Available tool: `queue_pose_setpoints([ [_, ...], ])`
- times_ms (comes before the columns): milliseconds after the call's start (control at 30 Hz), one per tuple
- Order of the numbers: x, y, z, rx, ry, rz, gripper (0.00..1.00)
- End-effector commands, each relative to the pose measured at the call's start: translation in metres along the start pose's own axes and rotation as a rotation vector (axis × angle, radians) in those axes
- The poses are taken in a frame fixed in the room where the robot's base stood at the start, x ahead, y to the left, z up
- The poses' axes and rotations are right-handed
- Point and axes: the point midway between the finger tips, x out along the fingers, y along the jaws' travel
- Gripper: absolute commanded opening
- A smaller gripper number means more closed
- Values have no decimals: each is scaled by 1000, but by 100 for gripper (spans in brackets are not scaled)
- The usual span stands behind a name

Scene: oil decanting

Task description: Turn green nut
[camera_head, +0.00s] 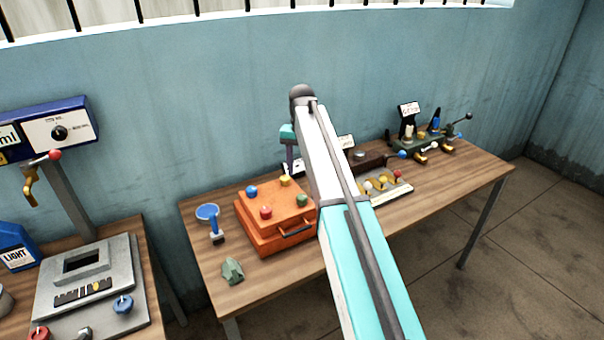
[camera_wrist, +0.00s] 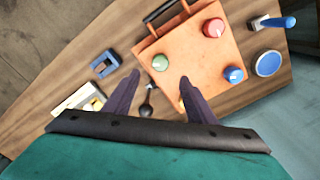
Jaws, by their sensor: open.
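The green nut (camera_head: 302,200) sits on the top of the orange box (camera_head: 262,232), at its right corner in the head view. In the wrist view the green nut (camera_wrist: 160,62) is just beyond the fingertips, between their lines. My gripper (camera_wrist: 160,79) is open and empty, with its two dark fingers apart. In the head view my gripper (camera_head: 289,158) hangs above the back part of the box, apart from the nut. The box also carries a red nut (camera_head: 266,212), a blue nut (camera_head: 252,191) and a yellow nut (camera_head: 285,180).
The box has a dark handle (camera_head: 295,229) on its front. A round blue-topped tool (camera_head: 208,213) and a grey-green block (camera_head: 232,271) stand left of it. A panel with several coloured levers (camera_head: 383,184) is to the right. The table's front left is mostly clear.

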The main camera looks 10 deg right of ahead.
Motion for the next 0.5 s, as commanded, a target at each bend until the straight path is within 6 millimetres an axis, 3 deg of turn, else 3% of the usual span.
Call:
queue_pose_setpoints([
  [200, -24, 0, 0, 0, 0, 0, 51],
  [500, -28, 0, 0, 0, -1, 0, 51],
])
